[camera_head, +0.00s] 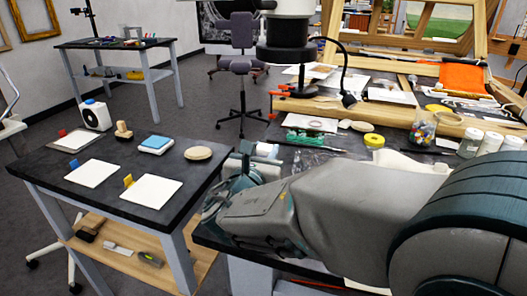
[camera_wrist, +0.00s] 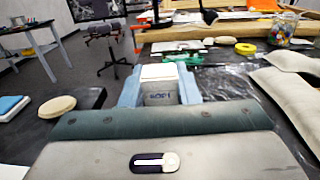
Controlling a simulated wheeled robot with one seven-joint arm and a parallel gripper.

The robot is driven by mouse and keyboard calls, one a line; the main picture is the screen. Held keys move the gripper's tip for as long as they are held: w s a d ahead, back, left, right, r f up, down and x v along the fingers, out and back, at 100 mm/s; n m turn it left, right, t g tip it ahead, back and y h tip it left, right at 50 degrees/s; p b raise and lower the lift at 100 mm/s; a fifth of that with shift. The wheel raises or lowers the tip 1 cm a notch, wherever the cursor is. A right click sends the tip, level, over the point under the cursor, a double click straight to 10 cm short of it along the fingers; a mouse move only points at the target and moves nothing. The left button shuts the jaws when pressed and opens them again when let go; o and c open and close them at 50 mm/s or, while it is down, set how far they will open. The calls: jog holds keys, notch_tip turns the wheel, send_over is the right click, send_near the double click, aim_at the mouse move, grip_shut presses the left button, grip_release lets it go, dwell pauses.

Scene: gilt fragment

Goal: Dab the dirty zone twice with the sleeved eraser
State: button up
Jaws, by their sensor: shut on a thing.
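My gripper (camera_wrist: 160,92) is shut on the sleeved eraser (camera_wrist: 160,72), a white block in a grey printed sleeve, held between two pale blue fingers. In the head view my gripper (camera_head: 256,160) is above the left part of the cluttered workbench, right of the smaller dark table; the eraser is partly hidden there by the fingers and my arm. Whether the eraser touches anything beneath cannot be told. I cannot make out a dirty zone in either view. White cards (camera_head: 158,193) lie on the smaller table, with small yellow and red blocks at their edges.
The smaller table (camera_head: 115,160) also bears a blue-topped pad (camera_head: 155,144), a round beige disc (camera_head: 198,153), a wooden stamp (camera_head: 124,130) and a white device (camera_head: 96,115). The workbench holds yellow tape (camera_head: 374,141), jars (camera_head: 469,143), plastic film and wooden frames.

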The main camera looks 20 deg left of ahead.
jog(key=shift+s+f+b, duration=0.1)
jog(key=shift+f+b, duration=2.1)
jog(key=shift+f, duration=0.65)
jog(key=shift+f+b, duration=0.5)
jog(key=shift+f, duration=0.15)
jog(key=shift+r, duration=0.1)
jog(key=shift+r+p, duration=2.65)
jog(key=shift+r, duration=0.9)
